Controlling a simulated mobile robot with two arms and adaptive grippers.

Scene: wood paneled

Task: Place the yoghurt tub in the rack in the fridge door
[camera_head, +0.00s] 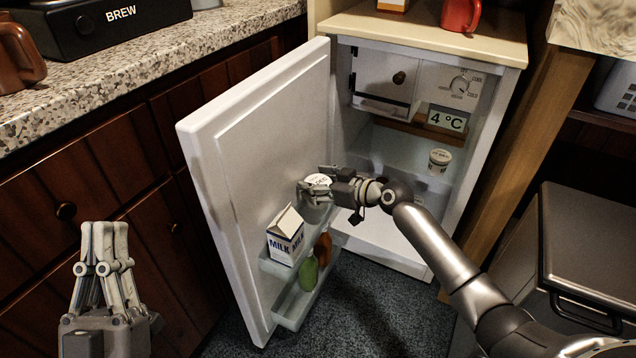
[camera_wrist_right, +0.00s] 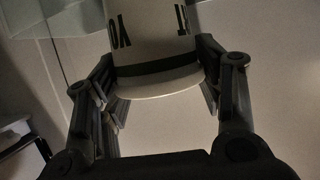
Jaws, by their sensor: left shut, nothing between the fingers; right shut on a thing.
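The yoghurt tub (camera_head: 318,181) is white with dark lettering and is mostly hidden by the fingers in the head view. It fills the top middle of the right wrist view (camera_wrist_right: 155,50). My right gripper (camera_head: 322,186) is shut on it and holds it in front of the open fridge door (camera_head: 262,150), above the door rack. The rack (camera_head: 292,308) is a pale tray low on the door's inner side. My left gripper (camera_head: 104,232) is shut and empty at lower left.
Wooden cabinets (camera_head: 110,210) and a granite counter (camera_head: 110,68) lie to the left. A grey metal box (camera_head: 585,250) stands at right. Floor (camera_head: 370,310) below the door is clear.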

